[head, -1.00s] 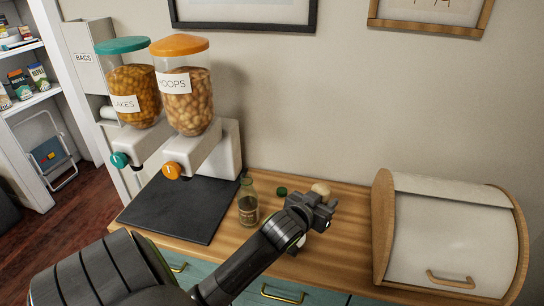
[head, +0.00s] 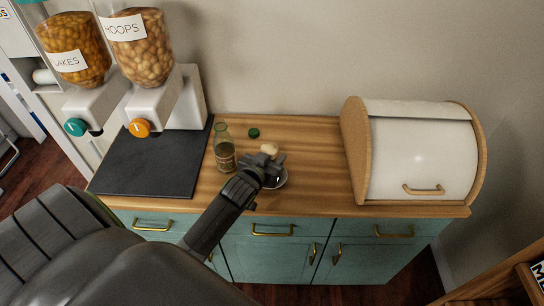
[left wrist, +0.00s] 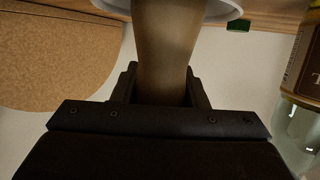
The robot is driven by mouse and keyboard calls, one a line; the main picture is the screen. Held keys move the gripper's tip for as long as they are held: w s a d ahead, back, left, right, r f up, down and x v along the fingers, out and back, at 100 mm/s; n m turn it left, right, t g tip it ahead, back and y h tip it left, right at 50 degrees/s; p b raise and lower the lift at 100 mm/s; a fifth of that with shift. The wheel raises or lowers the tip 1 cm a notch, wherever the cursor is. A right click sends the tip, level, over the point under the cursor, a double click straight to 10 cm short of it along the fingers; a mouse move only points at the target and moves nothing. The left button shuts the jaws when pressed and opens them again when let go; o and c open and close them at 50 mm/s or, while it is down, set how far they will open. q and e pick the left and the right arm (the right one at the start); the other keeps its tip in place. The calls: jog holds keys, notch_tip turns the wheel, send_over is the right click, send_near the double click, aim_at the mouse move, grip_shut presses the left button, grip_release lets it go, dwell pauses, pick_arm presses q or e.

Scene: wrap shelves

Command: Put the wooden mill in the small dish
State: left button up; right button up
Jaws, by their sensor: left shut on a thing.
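My left gripper (head: 264,166) is shut on the wooden mill, whose pale rounded top (head: 269,149) shows just above the jaws. In the left wrist view the mill's brown waisted body (left wrist: 165,45) stands between the fingers (left wrist: 163,88). The small white dish (head: 281,182) is mostly hidden behind the gripper in the head view. Its white rim (left wrist: 228,8) shows around the mill's far end in the left wrist view. The mill's end is at the dish, but I cannot tell whether it touches the bottom. My right gripper is not in view.
A glass bottle (head: 224,152) stands close left of the gripper, and a green cap (head: 254,133) lies behind. A dark mat (head: 150,165) and cereal dispensers (head: 180,100) are at left. A bread bin (head: 425,160) stands at right, with bare counter (head: 318,165) before it.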

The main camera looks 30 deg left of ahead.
pick_arm(q)
jog(key=shift+d+f, duration=0.1)
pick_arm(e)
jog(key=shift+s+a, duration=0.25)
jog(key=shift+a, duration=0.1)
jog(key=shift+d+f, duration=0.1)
pick_arm(q)
jog(key=o, duration=0.7)
jog(key=shift+f, duration=0.2)
jog(key=shift+c, duration=0.2)
jog(key=o, duration=0.4)
jog(key=shift+o, duration=0.2)
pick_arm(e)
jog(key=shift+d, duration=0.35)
pick_arm(q)
jog(key=shift+r, duration=0.1)
